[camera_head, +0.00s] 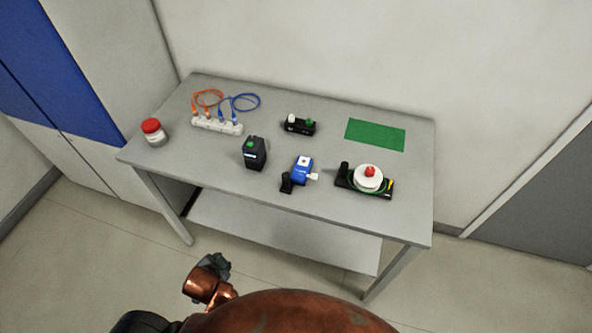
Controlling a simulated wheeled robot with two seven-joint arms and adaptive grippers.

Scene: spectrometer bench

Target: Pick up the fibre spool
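The fibre spool (366,182) appears to be the white disc with a red knob on top. It sits on a black base with a green loop around it, near the front right of the grey table (330,140). My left arm shows at the bottom of the head view, below the table's front edge and well away from the spool. The dark grey part at its end looks like my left gripper (216,265); its fingers cannot be made out. My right gripper is not in view.
A blue device (302,169) and a black box (254,153) stand left of the spool. Behind are a black fixture (299,125), a green mat (376,135) and a white strip with orange and blue cables (217,125). A red-lidded jar (154,132) stands at the left edge.

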